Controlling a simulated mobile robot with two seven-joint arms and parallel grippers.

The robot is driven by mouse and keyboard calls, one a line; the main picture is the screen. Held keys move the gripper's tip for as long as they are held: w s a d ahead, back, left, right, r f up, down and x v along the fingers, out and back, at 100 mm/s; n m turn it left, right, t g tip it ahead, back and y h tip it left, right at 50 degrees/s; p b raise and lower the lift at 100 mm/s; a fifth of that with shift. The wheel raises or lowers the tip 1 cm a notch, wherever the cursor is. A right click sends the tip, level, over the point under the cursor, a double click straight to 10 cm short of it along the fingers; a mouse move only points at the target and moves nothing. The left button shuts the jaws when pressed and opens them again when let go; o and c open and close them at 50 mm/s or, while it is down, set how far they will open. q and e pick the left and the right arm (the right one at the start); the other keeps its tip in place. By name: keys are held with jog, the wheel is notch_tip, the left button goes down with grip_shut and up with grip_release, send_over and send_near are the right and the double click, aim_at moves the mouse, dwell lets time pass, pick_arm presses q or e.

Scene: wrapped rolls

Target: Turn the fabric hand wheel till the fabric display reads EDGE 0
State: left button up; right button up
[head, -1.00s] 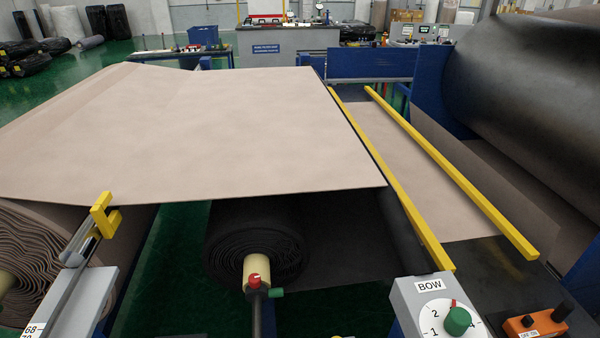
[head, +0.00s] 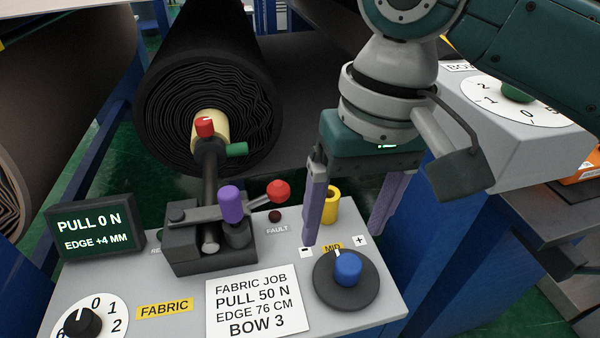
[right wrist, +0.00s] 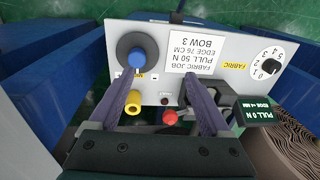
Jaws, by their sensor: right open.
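The hand wheel is a black disc with a blue knob (head: 347,268) at the right of the grey fabric panel, with minus, MID and plus marks behind it. The right wrist view shows the knob too (right wrist: 136,58). The fabric display (head: 95,229) at the panel's left reads PULL 0 N, EDGE +4 MM. My right gripper (head: 343,238) is open and empty, its purple fingers pointing down above the panel, just behind the wheel. In the right wrist view its fingers (right wrist: 160,52) reach over the panel, the knob by one fingertip. My left gripper is not in view.
A black clamp block with a red-ball lever (head: 278,191) and purple knob stands mid-panel. A yellow cylinder (head: 330,205) stands behind the wheel. A job card (head: 258,302) and a dial (head: 83,322) lie left of the wheel. The BOW box (head: 520,125) is at right.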

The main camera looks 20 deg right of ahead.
jog(key=m+b, duration=0.2)
jog(key=b, duration=0.4)
send_over(349, 263)
jog(key=shift+h, duration=0.4)
jog(key=f, duration=0.6)
jog(key=shift+s+a, duration=0.15)
jog(key=shift+a, duration=0.05)
jog(key=shift+d+f, duration=0.15)
jog(key=shift+d, duration=0.1)
notch_tip(349, 263, down, 9)
jog(key=shift+f+b, duration=0.2)
jog(key=shift+b, duration=1)
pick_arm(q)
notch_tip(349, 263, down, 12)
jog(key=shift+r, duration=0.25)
pick_arm(e)
grip_shut()
